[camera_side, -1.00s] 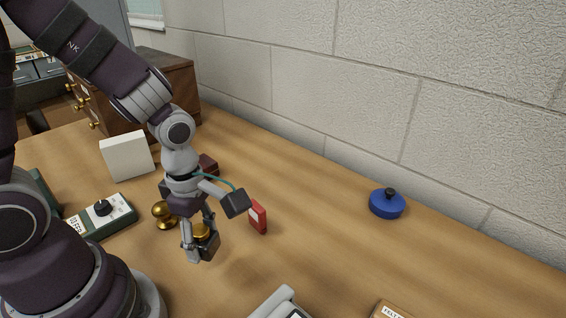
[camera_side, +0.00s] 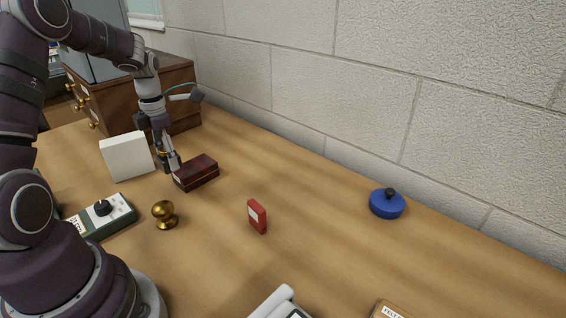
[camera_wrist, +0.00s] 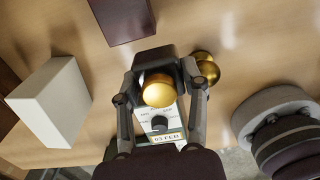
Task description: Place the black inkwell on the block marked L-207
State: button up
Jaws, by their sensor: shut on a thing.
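The black inkwell with a round gold cap (camera_wrist: 158,92) is between the fingers of my gripper (camera_wrist: 158,98) in the wrist view; its dark body shows behind the cap. In the side view my gripper (camera_side: 167,158) is shut on it, between the white block (camera_side: 127,157) and a dark red box (camera_side: 196,173). The inkwell is mostly hidden there, and its height above the table is hard to tell. I can read L-207 on no block.
A brass knob (camera_side: 165,214) and a green-white dial unit (camera_side: 103,216) stand near my base. A blue lidded pot (camera_side: 387,203) stands by the wall. A wooden drawer cabinet (camera_side: 170,90) is behind my gripper. The table between red block and blue pot is clear.

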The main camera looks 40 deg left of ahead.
aim_at(183, 171)
jog(key=w+a, duration=0.2)
jog(key=w, duration=0.1)
jog(key=shift+w+a+f, duration=0.2)
jog(key=shift+a+f, duration=0.15)
jog(key=shift+a, duration=0.05)
jog(key=shift+f, duration=1.6)
jog(key=o, duration=1.2)
jog(key=shift+f, duration=0.15)
